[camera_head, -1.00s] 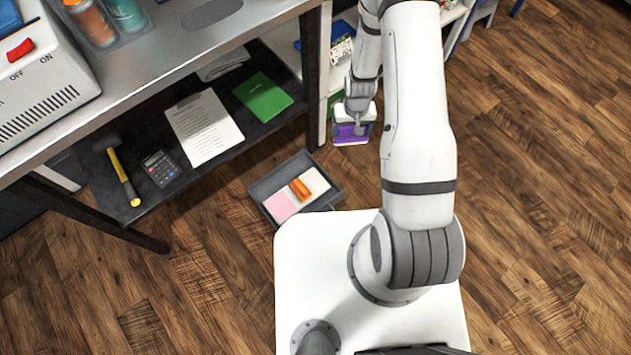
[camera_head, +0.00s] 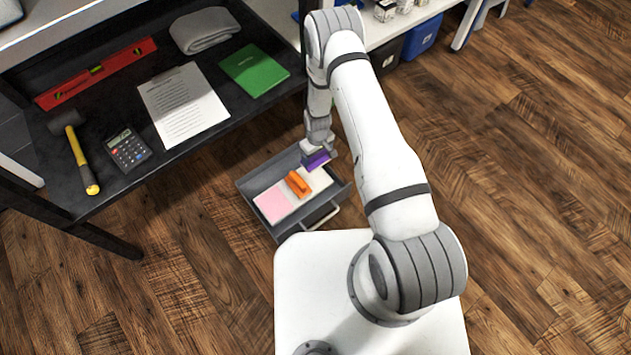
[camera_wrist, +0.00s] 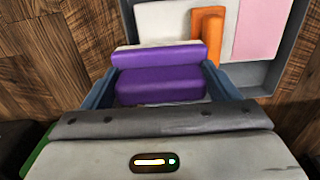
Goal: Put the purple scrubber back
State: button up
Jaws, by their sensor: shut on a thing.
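The purple scrubber (camera_head: 316,159) is held in my gripper (camera_head: 315,152) at the back right part of an open grey drawer (camera_head: 245,191). In the wrist view the purple scrubber (camera_wrist: 158,84) sits between the two blue-grey fingers of my gripper (camera_wrist: 165,88), which are shut on it. In that view the drawer (camera_wrist: 292,55) lies beyond the scrubber. I cannot tell whether the scrubber touches the drawer's bottom.
In the drawer are an orange block (camera_head: 297,183), a pink pad (camera_head: 273,204) and a white pad (camera_head: 318,180). The shelf beside it bears a green book (camera_head: 254,70), paper (camera_head: 183,104), a calculator (camera_head: 128,149) and a yellow-handled mallet (camera_head: 80,160). Floor at right is clear.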

notch_tip(320, 180, down, 11)
jog(key=b, duration=0.3)
jog(key=shift+a, duration=0.15)
jog(key=shift+f+b, duration=0.15)
jog(key=shift+b, duration=0.25)
jog(key=o, duration=0.7)
